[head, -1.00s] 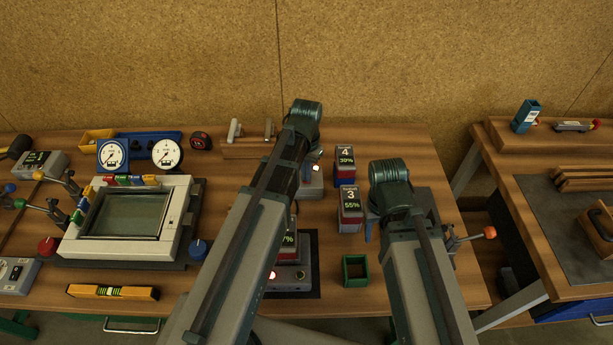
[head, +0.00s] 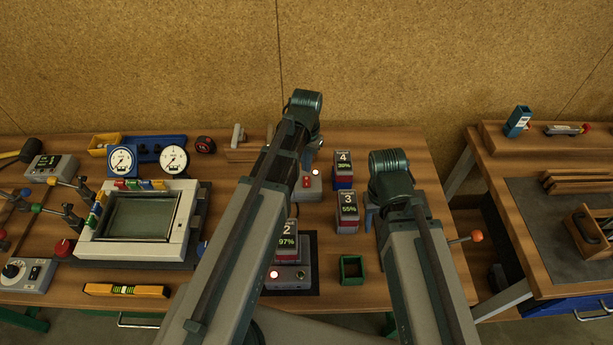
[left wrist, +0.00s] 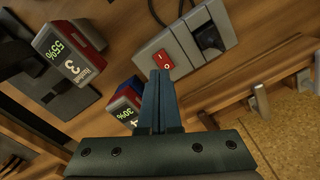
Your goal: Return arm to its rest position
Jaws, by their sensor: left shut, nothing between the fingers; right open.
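My left arm (head: 246,215) reaches up and right over the table in the head view, its wrist end (head: 303,108) near the back. The left gripper (left wrist: 160,95) shows in the left wrist view with its blue fingers together and nothing between them. It is above the bench near a grey box with a red switch (left wrist: 166,60). My right arm (head: 425,265) reaches forward at the right end of the bench. The right gripper is mostly hidden behind its own arm; only a bluish finger-like part (head: 370,213) shows, and its jaws are open.
Battery blocks 2 (head: 286,240), 3 (head: 348,210) and 4 (head: 343,168) stand between the arms. A green square holder (head: 352,269) is in front. A framed glass panel (head: 140,215), gauges (head: 122,160) and clamps are at left. A second bench (head: 560,215) stands right.

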